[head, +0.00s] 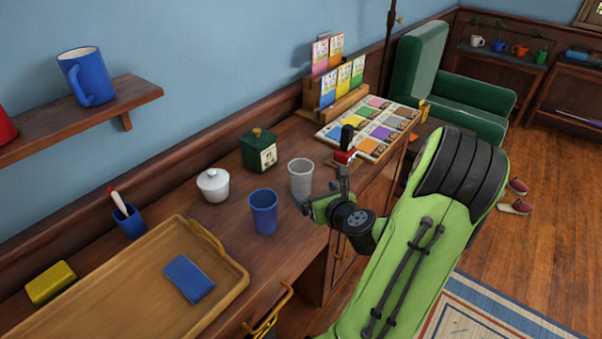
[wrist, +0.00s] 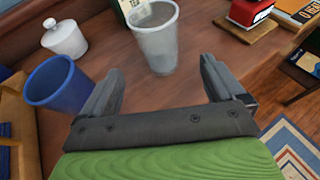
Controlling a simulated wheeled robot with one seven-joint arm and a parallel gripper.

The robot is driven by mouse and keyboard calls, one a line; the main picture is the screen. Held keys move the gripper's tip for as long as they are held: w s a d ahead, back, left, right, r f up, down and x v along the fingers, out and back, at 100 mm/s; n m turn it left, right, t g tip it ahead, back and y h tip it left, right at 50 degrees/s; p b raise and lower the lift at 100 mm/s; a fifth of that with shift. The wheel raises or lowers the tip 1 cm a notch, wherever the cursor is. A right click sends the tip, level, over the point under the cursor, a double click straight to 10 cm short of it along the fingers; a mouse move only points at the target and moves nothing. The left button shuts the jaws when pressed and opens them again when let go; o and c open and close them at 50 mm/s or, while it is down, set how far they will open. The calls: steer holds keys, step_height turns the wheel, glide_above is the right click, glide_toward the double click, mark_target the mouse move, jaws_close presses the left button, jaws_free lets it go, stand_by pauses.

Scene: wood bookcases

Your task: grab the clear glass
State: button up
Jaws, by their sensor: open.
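The clear glass (head: 301,177) is a translucent, greyish tumbler standing upright on the wooden counter. It also shows in the wrist view (wrist: 157,42), ahead of my gripper and between the lines of its two fingers. My gripper (head: 321,194) is at the near right side of the glass in the head view. In the wrist view my gripper (wrist: 162,88) is open with nothing between its fingers, and the glass stands beyond the fingertips. A blue cup (head: 263,212) stands upright to the left of the glass and shows close to the left finger in the wrist view (wrist: 58,84).
A white lidded bowl (head: 213,185) and a green canister (head: 259,150) stand behind the cups. A wooden tray (head: 110,300) with a blue item lies at the left. A red stamp-like object (head: 345,153) and a card board (head: 373,128) are to the right.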

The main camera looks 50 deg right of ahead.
mark_target(301, 182)
steer(key=b+x, duration=0.2)
steer(key=x, duration=0.9)
steer(key=shift+s+a+f, duration=0.1)
steer(key=shift+f, duration=0.1)
steer(key=shift+s, duration=0.1)
steer(key=shift+r, duration=0.1)
steer(key=c, duration=1.2)
